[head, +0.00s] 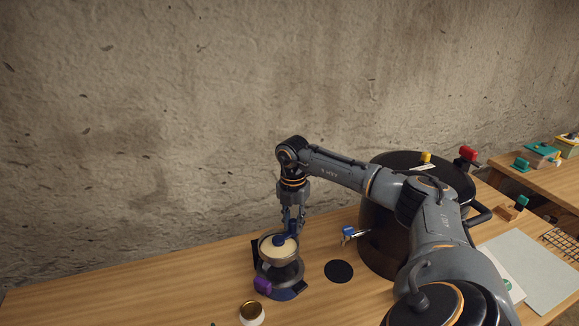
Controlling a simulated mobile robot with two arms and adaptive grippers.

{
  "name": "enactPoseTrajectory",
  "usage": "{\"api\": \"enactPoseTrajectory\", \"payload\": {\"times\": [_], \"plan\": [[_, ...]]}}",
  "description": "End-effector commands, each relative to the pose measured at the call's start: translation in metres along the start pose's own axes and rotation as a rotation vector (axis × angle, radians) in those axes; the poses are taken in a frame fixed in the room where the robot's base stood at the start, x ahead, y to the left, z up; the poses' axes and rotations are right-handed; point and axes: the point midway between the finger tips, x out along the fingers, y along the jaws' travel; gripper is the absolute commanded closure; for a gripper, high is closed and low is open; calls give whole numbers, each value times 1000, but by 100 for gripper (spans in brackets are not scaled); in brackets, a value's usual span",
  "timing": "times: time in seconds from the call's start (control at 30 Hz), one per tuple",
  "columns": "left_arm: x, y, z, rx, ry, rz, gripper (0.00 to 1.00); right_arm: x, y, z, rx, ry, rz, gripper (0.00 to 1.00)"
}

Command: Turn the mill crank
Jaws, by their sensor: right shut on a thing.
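The mill (283,272) stands on the wooden table left of the black pot, with a round open top holding something cream-coloured. A purple part (262,285) shows at the mill's front left. My left gripper is not in view.
A large black pot (380,240) stands right of the mill, partly behind my right arm. A black disc (339,271) and a blue-ended object (349,235) lie between them. A gold-lidded jar (251,312) stands in front. The table's left side is clear.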

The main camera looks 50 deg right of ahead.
Motion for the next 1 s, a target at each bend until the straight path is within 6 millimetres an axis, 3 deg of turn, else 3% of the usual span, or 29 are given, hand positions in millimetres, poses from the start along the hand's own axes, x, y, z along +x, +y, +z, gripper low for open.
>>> {"api": "enactPoseTrajectory", "payload": {"times": [0.4, 1.0], "plan": [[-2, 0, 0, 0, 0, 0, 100, -1, -11, -6, 237, 0, 0, 100], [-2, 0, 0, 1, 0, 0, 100, 0, -13, -8, 286, 2, -1, 100]]}}
